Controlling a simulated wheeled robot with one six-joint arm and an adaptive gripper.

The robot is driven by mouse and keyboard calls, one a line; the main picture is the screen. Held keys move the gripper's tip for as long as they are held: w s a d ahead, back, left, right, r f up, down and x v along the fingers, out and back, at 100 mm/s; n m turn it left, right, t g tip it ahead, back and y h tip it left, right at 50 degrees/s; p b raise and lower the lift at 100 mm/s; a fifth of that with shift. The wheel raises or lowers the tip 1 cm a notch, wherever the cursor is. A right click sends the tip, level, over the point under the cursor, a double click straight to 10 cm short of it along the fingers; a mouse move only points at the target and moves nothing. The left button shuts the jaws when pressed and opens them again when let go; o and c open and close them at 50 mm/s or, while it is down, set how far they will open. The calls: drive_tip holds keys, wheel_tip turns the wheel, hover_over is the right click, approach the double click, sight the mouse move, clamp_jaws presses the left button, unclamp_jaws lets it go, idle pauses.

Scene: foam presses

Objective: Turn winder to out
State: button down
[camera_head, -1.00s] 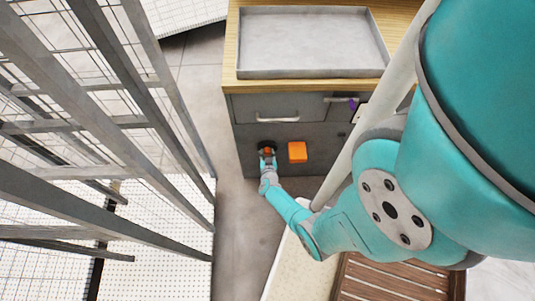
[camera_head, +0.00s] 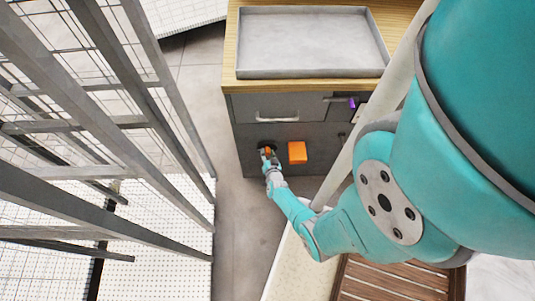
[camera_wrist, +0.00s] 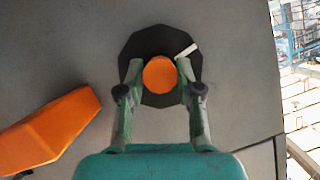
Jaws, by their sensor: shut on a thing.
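The winder is a round orange knob (camera_wrist: 159,74) on a dark many-sided disc (camera_wrist: 150,45) on the grey cabinet front. A short white mark (camera_wrist: 187,50) lies at the disc's upper right in the wrist view. My gripper (camera_wrist: 159,84) is shut on the knob, with one finger on each side. In the head view my gripper (camera_head: 268,155) is at the lower left of the cabinet front (camera_head: 325,165), largely hiding the knob.
An orange block (camera_head: 297,152) sticks out of the cabinet right of the winder; it also shows at left in the wrist view (camera_wrist: 50,130). Above is a drawer handle (camera_head: 277,118). A grey tray (camera_head: 310,75) lies on the wooden top. Metal racks (camera_head: 150,90) stand at left.

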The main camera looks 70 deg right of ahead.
drive_tip(key=shift+m+t, duration=0.5)
drive_tip(key=shift+m, duration=0.2)
idle(0.3)
drive_tip(key=c, duration=0.8)
unclamp_jaws()
drive_tip(key=shift+o, duration=0.2)
drive_tip(key=shift+s, duration=0.1)
drive_tip(key=v, duration=1.2)
drive_tip(key=shift+d, duration=0.1)
